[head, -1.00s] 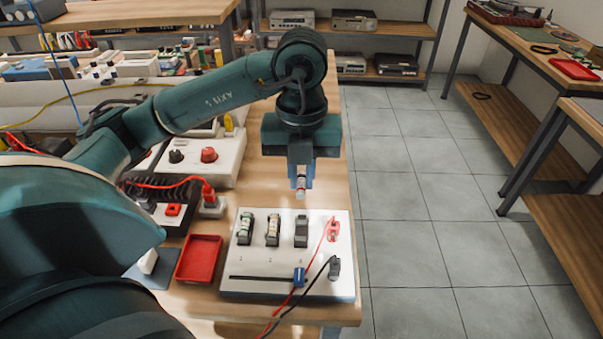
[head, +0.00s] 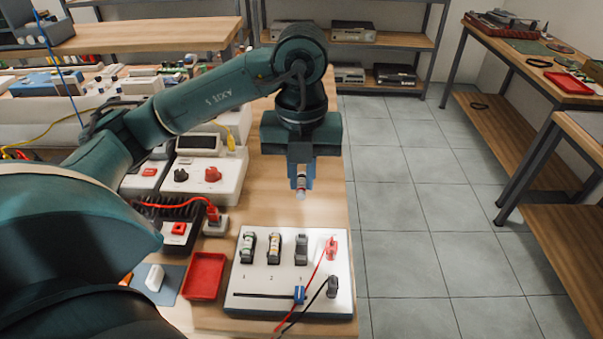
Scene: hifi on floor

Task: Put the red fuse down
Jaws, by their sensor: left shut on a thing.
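My left gripper (head: 300,187) points down above the bench, behind the white fuse board in the picture. It is shut on the red fuse (head: 300,182), a small pale cylinder with a red band, upright between the fingers and partly hidden by them. The white board (head: 262,282) has several dark holders in a row. Two of them (head: 248,247) (head: 273,249) hold pale fuses; the third holder (head: 301,250) shows no clear fuse. The red tray (head: 204,277) left of the board looks empty. My right gripper is out of view.
A red lead and a black lead run off the board's front right. A blue slider knob (head: 299,294) sits in its slot. White instrument boxes (head: 208,181) stand at the left. The wooden bench top (head: 245,211) is clear behind the board. Floor tiles lie to the right.

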